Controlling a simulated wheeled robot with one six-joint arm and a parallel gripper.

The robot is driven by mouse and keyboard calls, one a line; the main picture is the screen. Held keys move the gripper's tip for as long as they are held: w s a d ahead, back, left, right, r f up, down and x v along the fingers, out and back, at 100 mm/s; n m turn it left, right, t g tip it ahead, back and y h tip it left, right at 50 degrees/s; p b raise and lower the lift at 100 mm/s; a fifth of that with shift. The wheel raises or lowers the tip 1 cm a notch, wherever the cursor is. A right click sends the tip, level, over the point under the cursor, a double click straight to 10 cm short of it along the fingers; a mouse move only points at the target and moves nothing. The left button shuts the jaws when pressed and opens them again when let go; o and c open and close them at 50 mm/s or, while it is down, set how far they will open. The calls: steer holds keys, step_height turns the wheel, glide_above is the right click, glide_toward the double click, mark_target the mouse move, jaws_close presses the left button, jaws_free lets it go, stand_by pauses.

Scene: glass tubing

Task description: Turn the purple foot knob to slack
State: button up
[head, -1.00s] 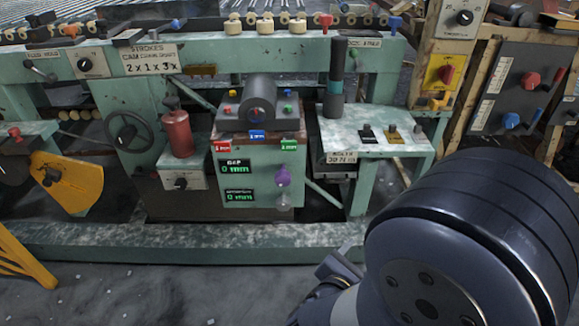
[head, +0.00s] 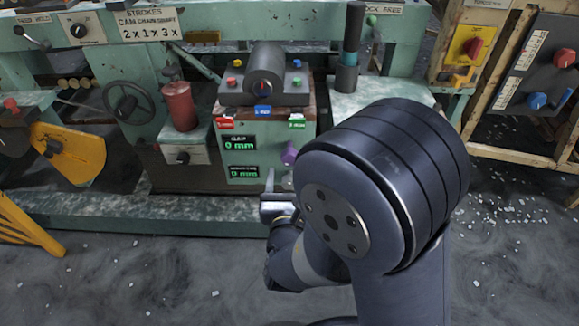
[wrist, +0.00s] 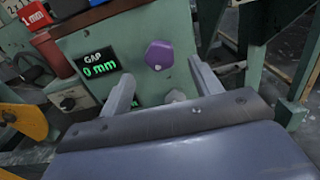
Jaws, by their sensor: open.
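The purple foot knob (head: 290,153) is on the front of the green box, right of the GAP display that reads 0 mm. In the wrist view the purple knob (wrist: 158,55) is faceted with a small white mark on its lower part. My gripper (wrist: 164,84) is open, with one finger to each side and the knob beyond the fingertips, apart from them. In the head view my gripper (head: 278,190) is below the knob, partly hidden by my arm. A pale grey knob (wrist: 175,96) sits just below the purple one, between the fingers.
Red, blue and green mm tags (head: 263,111) line the box's upper edge. A second display (head: 243,172) also reads 0 mm. A red cylinder (head: 180,106) and a handwheel (head: 130,103) stand to the left. A green frame beam (head: 150,208) runs along the floor.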

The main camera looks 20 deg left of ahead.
steer(key=shift+x, duration=2.05)
steer(key=shift+c, duration=0.3)
